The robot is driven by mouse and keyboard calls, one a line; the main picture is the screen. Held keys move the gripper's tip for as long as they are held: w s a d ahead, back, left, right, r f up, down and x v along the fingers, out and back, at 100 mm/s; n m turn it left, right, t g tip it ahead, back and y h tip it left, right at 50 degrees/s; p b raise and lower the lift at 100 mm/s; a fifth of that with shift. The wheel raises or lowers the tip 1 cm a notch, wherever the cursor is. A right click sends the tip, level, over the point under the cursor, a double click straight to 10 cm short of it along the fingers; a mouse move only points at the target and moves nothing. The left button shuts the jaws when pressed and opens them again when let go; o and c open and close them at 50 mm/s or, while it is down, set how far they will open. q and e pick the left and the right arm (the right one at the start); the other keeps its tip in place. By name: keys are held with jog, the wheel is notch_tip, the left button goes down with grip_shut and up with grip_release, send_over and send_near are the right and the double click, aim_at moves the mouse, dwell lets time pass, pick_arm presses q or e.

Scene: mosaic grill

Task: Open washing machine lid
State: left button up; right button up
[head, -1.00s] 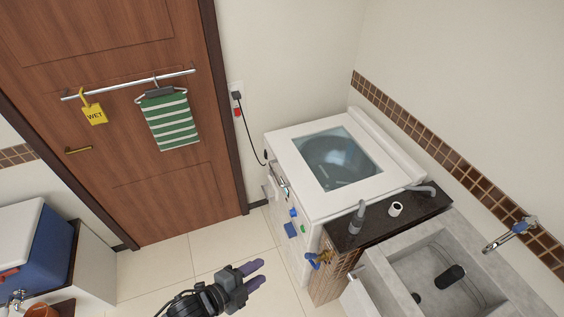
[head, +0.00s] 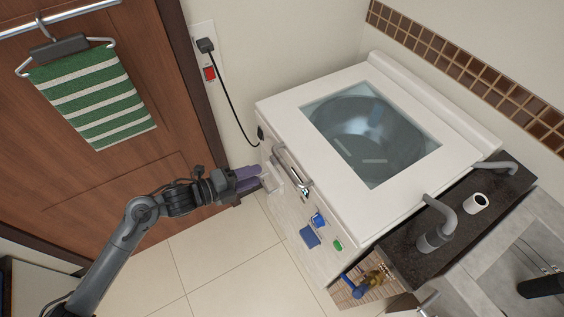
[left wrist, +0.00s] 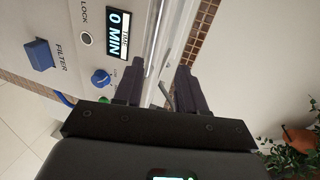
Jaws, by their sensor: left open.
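The washing machine (head: 335,215) stands on the right in the head view. Its white lid (head: 280,108), with a glass window (head: 370,135), lies shut on top. A metal handle (head: 292,172) is on the upper front side. My left gripper (head: 258,177) is open beside the front's far left end, pointing toward the machine, left of the handle. No held object shows between its purple fingers. The left wrist view shows its fingers (left wrist: 160,78) near the white edge and front panel (left wrist: 85,45); contact with the handle cannot be told.
A stone counter (head: 455,225) with a grey tap (head: 435,235) stands right of the machine. A black cord (head: 235,112) hangs at the wall. The tiled floor (head: 215,260) is clear below my left arm.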

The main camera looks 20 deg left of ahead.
aim_at(286, 166)
pick_arm(q)
jog(key=b+x, duration=0.1)
jog(key=x, duration=0.3)
jog(key=f+b+x, duration=0.1)
jog(key=x, duration=0.3)
jog(key=b+x, duration=0.2)
jog(key=x, duration=0.2)
jog(key=shift+s+a+f, duration=0.1)
jog(key=shift+a+f, duration=0.1)
pick_arm(e)
jog(key=f, duration=0.3)
jog(key=d+f, duration=0.1)
jog(key=f, duration=0.1)
jog(key=shift+s+f, duration=0.3)
jog(key=shift+s, duration=0.1)
pick_arm(q)
grip_shut()
pick_arm(e)
jog(key=shift+d, duration=0.15)
